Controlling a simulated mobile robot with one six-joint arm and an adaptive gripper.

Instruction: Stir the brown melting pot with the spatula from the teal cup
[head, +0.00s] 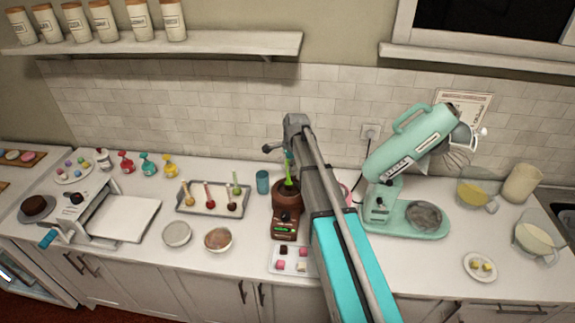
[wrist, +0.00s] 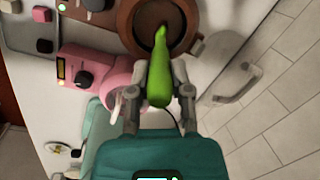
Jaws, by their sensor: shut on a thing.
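The brown melting pot (head: 287,214) stands on the counter, left of my arm, on a brown base with a lit green display. In the wrist view the brown pot (wrist: 124,26) is at the top, with dark contents. My gripper (head: 284,150) is above the pot and shut on the green spatula (head: 289,172). In the wrist view the spatula (wrist: 158,76) sits between the two fingers (wrist: 158,94), its far end over or in the pot's opening; the depth is hard to tell. The teal cup (head: 263,182) stands left of the pot and no spatula shows in it.
A pink pot (wrist: 108,84) is beside the brown one, mostly behind my arm in the head view. A tray of sweets (head: 290,262) lies in front. A tray of dipped pops (head: 213,207) is left. A teal mixer (head: 412,146) stands right.

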